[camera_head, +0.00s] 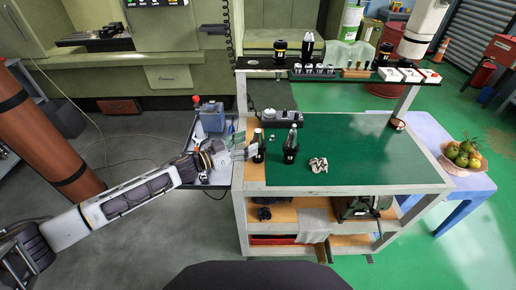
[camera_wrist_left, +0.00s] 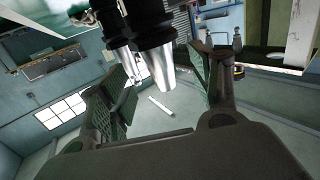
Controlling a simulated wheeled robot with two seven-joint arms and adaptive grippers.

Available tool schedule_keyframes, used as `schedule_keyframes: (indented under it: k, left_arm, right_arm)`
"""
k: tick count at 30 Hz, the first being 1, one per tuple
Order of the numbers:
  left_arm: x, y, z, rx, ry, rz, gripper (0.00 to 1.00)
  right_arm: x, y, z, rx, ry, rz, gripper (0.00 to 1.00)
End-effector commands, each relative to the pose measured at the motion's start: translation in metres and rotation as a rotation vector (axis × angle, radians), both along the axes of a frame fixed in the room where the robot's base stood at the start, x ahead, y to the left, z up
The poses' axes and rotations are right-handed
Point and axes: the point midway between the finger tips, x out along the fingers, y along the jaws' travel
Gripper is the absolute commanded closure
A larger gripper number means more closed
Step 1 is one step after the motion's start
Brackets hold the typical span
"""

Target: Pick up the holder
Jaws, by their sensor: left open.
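A black tool holder (camera_head: 258,152) stands upright at the left edge of the cart's green top. My left gripper (camera_head: 247,151) reaches in from the left, right beside this holder. In the left wrist view, the open fingers of my left gripper (camera_wrist_left: 160,88) spread to either side, with a black-and-silver holder (camera_wrist_left: 152,32) between them toward the top of the picture. Whether the fingers touch it I cannot tell. A second black holder with a silver tip (camera_head: 290,150) stands just to the right on the green top. My right gripper is not in view.
The cart's green top (camera_head: 360,150) is mostly clear, with a small silver part (camera_head: 318,165) near its middle. A raised rack (camera_head: 340,77) with several holders runs along the back. A blue container (camera_head: 212,117) stands on the side tray. A fruit basket (camera_head: 460,162) sits at right.

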Motion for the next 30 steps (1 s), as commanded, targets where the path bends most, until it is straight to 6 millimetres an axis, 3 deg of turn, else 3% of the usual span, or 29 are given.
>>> schedule_keyframes:
  k: [18, 30]
  left_arm:
    - [0.004, -0.007, 0.000, -0.001, 0.000, -0.001, 0.37]
    - [0.022, -0.033, -0.003, -0.001, 0.000, -0.001, 0.37]
  right_arm:
    - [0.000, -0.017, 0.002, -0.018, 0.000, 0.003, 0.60]
    - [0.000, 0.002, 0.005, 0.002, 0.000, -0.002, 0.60]
